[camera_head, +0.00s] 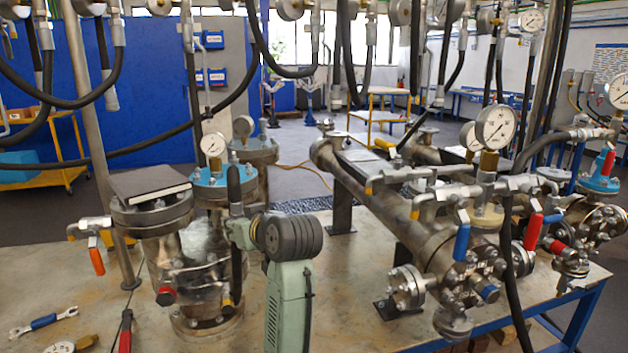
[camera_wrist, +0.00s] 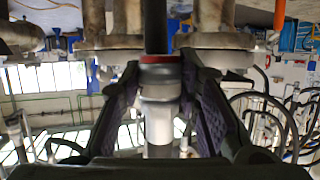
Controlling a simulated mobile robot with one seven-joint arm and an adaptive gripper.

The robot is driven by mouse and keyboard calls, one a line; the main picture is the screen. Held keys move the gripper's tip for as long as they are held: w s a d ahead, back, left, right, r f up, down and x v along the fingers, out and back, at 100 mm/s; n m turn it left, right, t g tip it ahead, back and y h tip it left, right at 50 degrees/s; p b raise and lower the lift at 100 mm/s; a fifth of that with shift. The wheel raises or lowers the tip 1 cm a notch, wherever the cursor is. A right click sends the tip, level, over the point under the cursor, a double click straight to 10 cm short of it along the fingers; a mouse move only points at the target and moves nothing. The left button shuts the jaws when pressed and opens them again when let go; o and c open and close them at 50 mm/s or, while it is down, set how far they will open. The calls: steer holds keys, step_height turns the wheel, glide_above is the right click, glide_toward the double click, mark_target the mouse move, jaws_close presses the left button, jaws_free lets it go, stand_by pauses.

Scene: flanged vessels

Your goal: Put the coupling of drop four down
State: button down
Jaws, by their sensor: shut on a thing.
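My gripper (camera_head: 238,232) is at the left vessel (camera_head: 205,250), in front of its right side in the head view. In the wrist view, its two purple-lined fingers (camera_wrist: 160,105) close from both sides on a silver coupling (camera_wrist: 159,118) with a red ring. A black hose (camera_wrist: 156,28) runs from the ring end of the coupling. In the head view the coupling is mostly hidden by my gripper and wrist, and I cannot tell whether it touches the vessel or bench.
A long horizontal vessel (camera_head: 415,235) with gauges and valves fills the bench's right side. Several hoses hang from above. A wrench (camera_head: 43,321) and a brass-fitted gauge (camera_head: 70,346) lie front left. Some bare bench top (camera_head: 75,285) shows at left.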

steer(key=s+d+f+m+h, duration=0.1)
steer(key=s+d+f, duration=0.2)
steer(key=f, duration=1)
steer(key=s+d+f+m+t+h, duration=0.1)
steer(key=s+d+f, duration=0.3)
steer(key=f, duration=1)
steer(key=s+d+f+m+t+h, duration=0.1)
steer(key=s+d+f, duration=0.3)
steer(key=d+f, duration=0.4)
step_height(320, 180, down, 6)
steer(key=shift+d+f+m+h, duration=0.25)
steer(key=shift+d+m+h, duration=0.05)
steer(key=shift+h, duration=0.2)
steer(key=shift+w+r, duration=0.1)
step_height(320, 180, down, 18)
steer(key=w+m+h+b, duration=0.2)
steer(key=m+h+b, duration=0.1)
steer(key=b, duration=0.4)
steer(key=shift+w+d+f+t+h, duration=0.2)
steer(key=shift+f+t+h, duration=0.1)
steer(key=shift+h, duration=0.2)
steer(key=shift+a, duration=0.1)
